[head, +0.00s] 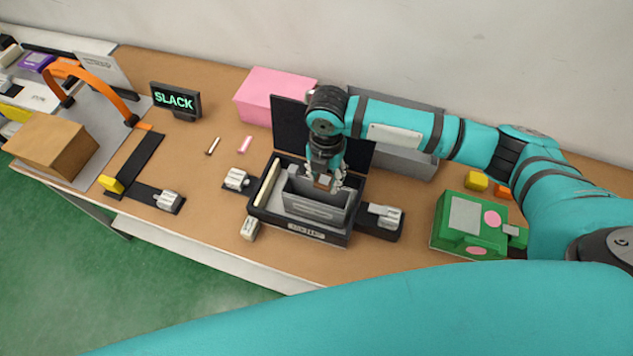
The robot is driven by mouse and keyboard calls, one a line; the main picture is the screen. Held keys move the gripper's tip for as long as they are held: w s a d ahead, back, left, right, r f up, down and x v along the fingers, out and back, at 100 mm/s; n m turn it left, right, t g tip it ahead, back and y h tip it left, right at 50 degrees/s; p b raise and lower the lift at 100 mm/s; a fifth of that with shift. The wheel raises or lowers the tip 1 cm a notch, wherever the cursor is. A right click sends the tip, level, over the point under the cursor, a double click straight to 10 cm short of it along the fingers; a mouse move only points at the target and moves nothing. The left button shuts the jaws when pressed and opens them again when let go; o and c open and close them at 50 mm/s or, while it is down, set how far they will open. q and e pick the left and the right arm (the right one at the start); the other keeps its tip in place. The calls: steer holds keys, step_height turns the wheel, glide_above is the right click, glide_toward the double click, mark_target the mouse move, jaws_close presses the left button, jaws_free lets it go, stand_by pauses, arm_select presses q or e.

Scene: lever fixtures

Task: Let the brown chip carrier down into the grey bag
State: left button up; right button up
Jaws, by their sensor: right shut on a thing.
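My right gripper (325,183) points down over the open black case on the table. It is shut on the small brown chip carrier (322,181), which is mostly hidden between the fingers. The grey bag (312,210) stands open at the top inside the black case (300,232). The chip carrier is at the bag's mouth, near its back. I cannot tell whether its lower edge is inside the bag. My left gripper is not in view.
The case's dark lid (290,125) stands open behind the gripper. Grey clamps (236,179) (385,215) flank the case. A pink box (272,95) is behind, a green fixture (470,225) at right, and a SLACK sign (175,100) at left.

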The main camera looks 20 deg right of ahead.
mark_target(323, 206)
steer(key=shift+w+r+n, duration=0.25)
steer(key=shift+w+n, duration=0.15)
steer(key=shift+s+f+b, duration=0.2)
steer(key=shift+f+b, duration=0.15)
steer(key=shift+f, duration=0.15)
step_height(323, 206, down, 2)
steer(key=shift+w+b, duration=0.1)
steer(key=shift+b, duration=0.55)
arm_select(q)
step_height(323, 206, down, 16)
steer(key=b, duration=1.4)
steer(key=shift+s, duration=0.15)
arm_select(e)
step_height(323, 206, down, 14)
steer(key=shift+r, duration=0.1)
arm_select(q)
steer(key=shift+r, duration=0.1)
arm_select(e)
steer(key=o, duration=1)
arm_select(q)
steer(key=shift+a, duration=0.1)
